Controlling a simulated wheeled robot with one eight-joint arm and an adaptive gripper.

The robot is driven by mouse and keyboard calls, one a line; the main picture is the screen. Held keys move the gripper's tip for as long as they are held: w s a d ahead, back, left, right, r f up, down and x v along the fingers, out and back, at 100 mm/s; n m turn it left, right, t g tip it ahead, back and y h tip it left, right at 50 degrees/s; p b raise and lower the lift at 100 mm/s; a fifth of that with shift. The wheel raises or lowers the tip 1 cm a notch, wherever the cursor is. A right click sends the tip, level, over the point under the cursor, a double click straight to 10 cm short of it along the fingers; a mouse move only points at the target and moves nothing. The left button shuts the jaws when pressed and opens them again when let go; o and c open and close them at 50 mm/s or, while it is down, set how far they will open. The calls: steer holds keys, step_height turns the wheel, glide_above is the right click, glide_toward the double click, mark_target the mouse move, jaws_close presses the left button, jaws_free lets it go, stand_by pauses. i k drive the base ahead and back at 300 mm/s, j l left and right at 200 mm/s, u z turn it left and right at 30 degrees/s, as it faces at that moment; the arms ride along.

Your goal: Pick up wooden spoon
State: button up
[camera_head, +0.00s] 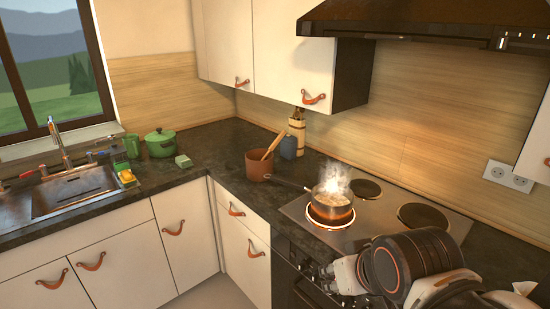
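The wooden spoon (273,146) stands tilted in a reddish-brown pot (257,168) on the dark counter, left of the stove. Its handle sticks up to the right above the rim, and its lower end is hidden inside the pot. My gripper (333,277) is at the lower right, over the front edge of the stove. It is apart from the spoon, to the right of it and closer to the camera. The fingers are small and partly overlapped, so I cannot tell whether they are open or shut.
A steaming saucepan (331,205) stands on a glowing burner, its long handle reaching toward the reddish-brown pot. A utensil holder (296,135) and a dark blue jar (288,147) stand behind. A green pot (160,143) and sink (75,190) are left. Upper cabinets and a hood overhang the counter.

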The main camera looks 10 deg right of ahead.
mark_target(275, 143)
steer(key=k+z, duration=0.1)
steer(key=z, duration=1.55)
steer(key=i+j+z, duration=0.1)
steer(key=j+z, duration=0.3)
steer(key=j, duration=0.75)
steer(key=k+j+z, duration=0.1)
steer(key=j+z, duration=0.3)
steer(key=j, duration=1.4)
steer(key=k+j, duration=0.15)
steer(key=j, duration=1.2)
steer(key=k, duration=0.05)
